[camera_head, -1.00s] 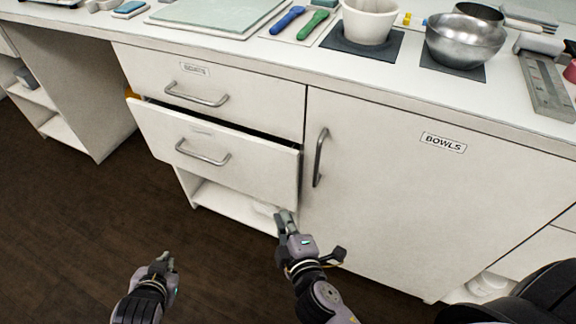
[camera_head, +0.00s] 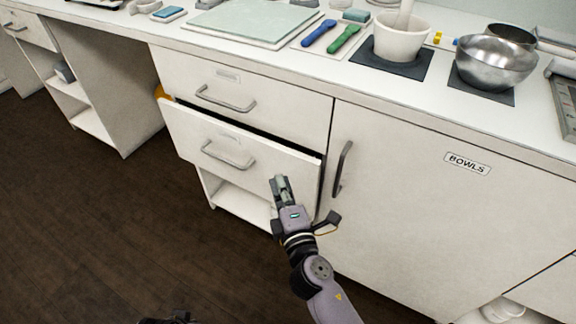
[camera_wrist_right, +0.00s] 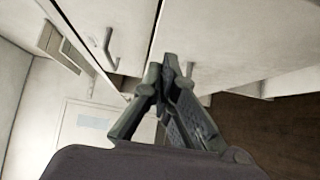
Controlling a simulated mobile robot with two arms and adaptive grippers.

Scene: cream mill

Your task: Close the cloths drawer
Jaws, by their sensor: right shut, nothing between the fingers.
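A white drawer (camera_head: 235,150) under the counter stands partly open, its front pulled out past the cabinet face and a dark gap along its top. It has a grey bar handle (camera_head: 226,156); its small label is too faint to read. My right gripper (camera_head: 279,183) is shut and empty, in front of the lower right part of this drawer front; I cannot tell whether it touches. Its closed fingers also show in the right wrist view (camera_wrist_right: 172,65). My left gripper (camera_head: 178,317) barely shows at the bottom edge, its fingers not readable.
A shut drawer (camera_head: 270,98) is above, and the shut BOWLS door (camera_head: 425,200) with a vertical handle (camera_head: 342,168) is at right. An open shelf (camera_head: 240,205) lies below. The counter holds a mortar (camera_head: 400,42) and a steel bowl (camera_head: 495,65). The floor (camera_head: 90,220) at left is clear.

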